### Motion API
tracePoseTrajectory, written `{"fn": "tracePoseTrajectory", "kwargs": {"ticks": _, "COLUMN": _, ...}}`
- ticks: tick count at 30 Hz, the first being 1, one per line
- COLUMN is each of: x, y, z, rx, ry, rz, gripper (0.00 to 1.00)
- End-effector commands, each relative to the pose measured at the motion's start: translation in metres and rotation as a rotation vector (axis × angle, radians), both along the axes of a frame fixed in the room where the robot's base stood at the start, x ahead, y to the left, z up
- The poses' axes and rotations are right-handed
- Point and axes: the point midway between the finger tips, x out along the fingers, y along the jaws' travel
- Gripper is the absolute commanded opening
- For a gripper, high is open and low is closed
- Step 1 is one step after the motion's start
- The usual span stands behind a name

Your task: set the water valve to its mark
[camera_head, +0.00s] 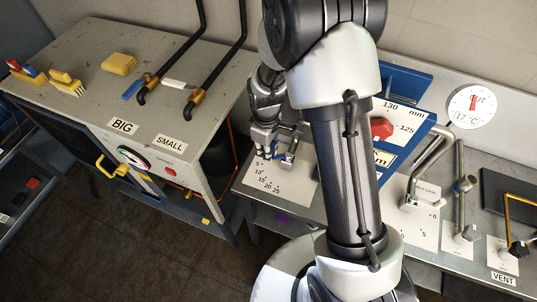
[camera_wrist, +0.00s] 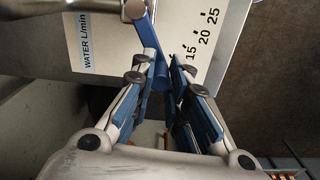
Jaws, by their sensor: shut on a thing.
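The water valve's blue lever (camera_wrist: 148,38) runs from a metal pivot (camera_wrist: 133,9) at the top of the wrist view down between my fingertips. My gripper (camera_wrist: 161,70) is shut on the lever near its free end. The scale plate (camera_wrist: 108,28) reads WATER L/min, and 15, 20 and 25 show to the right of the lever. In the head view my gripper (camera_head: 266,152) is at the valve, beside the plate (camera_head: 290,187), whose numbers run from 5 to 25. The lever is mostly hidden there. I cannot tell its exact reading or which mark is meant.
A grey cabinet (camera_head: 70,70) with BIG and SMALL labels, brushes and a yellow sponge (camera_head: 119,63) stands at left. A blue-framed panel with a red knob (camera_head: 381,128), a dial (camera_head: 471,107) and other valves (camera_head: 518,249) are at right. My arm hides part of the bench.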

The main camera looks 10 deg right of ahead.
Motion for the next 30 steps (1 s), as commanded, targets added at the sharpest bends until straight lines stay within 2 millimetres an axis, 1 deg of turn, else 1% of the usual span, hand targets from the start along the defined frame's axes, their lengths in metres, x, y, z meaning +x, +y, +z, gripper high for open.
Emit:
{"fn": "tracePoseTrajectory", "kwargs": {"ticks": 1, "x": 0.004, "y": 0.000, "z": 0.001, "rx": 0.001, "ry": -0.002, "rz": -0.043, "gripper": 0.00}}
{"fn": "tracePoseTrajectory", "kwargs": {"ticks": 9, "x": 0.020, "y": -0.005, "z": 0.001, "rx": 0.001, "ry": -0.003, "rz": -0.272, "gripper": 0.00}}
{"fn": "tracePoseTrajectory", "kwargs": {"ticks": 15, "x": 0.027, "y": -0.009, "z": 0.001, "rx": 0.001, "ry": -0.004, "rz": -0.394, "gripper": 0.00}}
{"fn": "tracePoseTrajectory", "kwargs": {"ticks": 21, "x": 0.031, "y": -0.011, "z": 0.001, "rx": 0.002, "ry": -0.005, "rz": -0.470, "gripper": 0.00}}
{"fn": "tracePoseTrajectory", "kwargs": {"ticks": 30, "x": 0.034, "y": -0.013, "z": 0.001, "rx": 0.002, "ry": -0.006, "rz": -0.506, "gripper": 0.00}}
